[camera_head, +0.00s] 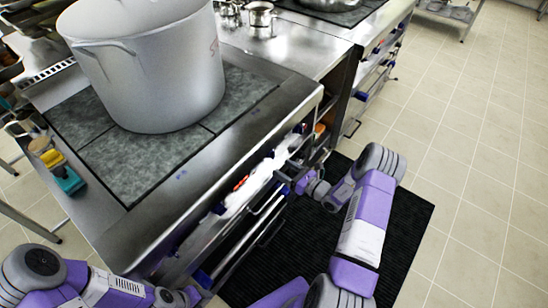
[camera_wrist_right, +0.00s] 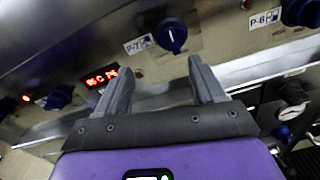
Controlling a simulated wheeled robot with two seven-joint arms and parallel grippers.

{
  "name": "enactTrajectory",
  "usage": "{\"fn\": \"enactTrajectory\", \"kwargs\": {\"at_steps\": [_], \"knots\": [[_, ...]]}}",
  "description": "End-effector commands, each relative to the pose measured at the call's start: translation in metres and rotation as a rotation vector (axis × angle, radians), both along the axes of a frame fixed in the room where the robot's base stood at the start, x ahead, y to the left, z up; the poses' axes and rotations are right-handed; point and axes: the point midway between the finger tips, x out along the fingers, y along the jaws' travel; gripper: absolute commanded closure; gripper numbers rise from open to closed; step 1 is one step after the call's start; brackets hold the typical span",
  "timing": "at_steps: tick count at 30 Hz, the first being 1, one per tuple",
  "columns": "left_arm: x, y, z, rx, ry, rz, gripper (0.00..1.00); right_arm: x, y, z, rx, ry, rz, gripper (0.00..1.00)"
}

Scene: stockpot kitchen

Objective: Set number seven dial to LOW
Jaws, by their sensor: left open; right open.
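The number seven dial (camera_wrist_right: 172,35) is a blue round knob beside a white P-7 label (camera_wrist_right: 138,45) on the steel front panel in the right wrist view. A light mark on the knob points roughly downward in the picture. My right gripper (camera_wrist_right: 160,68) is open and empty, with its fingers just short of the dial and slightly below it in the picture. In the head view the right gripper (camera_head: 298,172) is at the stove front, and the dial cannot be made out. My left gripper (camera_head: 190,297) is at the bottom edge, partly cut off.
A P-8 label (camera_wrist_right: 265,18) and another blue knob (camera_wrist_right: 300,12) are to the right. A red display (camera_wrist_right: 101,77) and a further blue knob (camera_wrist_right: 58,97) are to the left. A large pot (camera_head: 150,70) stands on the stove top (camera_head: 140,165). A black mat (camera_head: 400,220) covers the floor.

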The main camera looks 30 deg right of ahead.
Motion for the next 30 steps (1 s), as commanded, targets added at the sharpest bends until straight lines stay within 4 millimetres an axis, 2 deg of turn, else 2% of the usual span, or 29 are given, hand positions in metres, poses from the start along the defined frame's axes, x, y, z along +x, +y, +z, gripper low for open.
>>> {"fn": "enactTrajectory", "kwargs": {"at_steps": [1,4,12,18,28,29,30], "knots": [[0.000,0.000,-0.001,0.000,0.000,0.000,0.57,0.002,-0.010,0.003,0.007,-0.019,-0.031,0.31],[0.000,0.000,-0.003,0.000,0.000,0.000,0.57,0.009,-0.016,0.006,0.016,-0.037,-0.058,0.31],[0.000,0.000,-0.014,0.000,0.000,0.000,0.57,0.049,-0.002,0.006,0.015,-0.039,-0.056,0.31],[0.000,0.000,-0.020,0.000,0.000,0.000,0.57,0.070,0.005,0.006,0.016,-0.037,-0.057,0.31],[0.000,0.000,-0.020,0.000,0.000,0.000,0.57,0.074,0.006,0.007,0.016,-0.034,-0.057,0.31],[0.000,0.000,-0.020,0.000,0.000,0.000,0.57,0.074,0.006,0.007,0.016,-0.034,-0.057,0.33],[0.000,0.000,-0.020,0.000,0.000,0.000,0.57,0.074,0.006,0.007,0.016,-0.034,-0.057,0.39]]}}
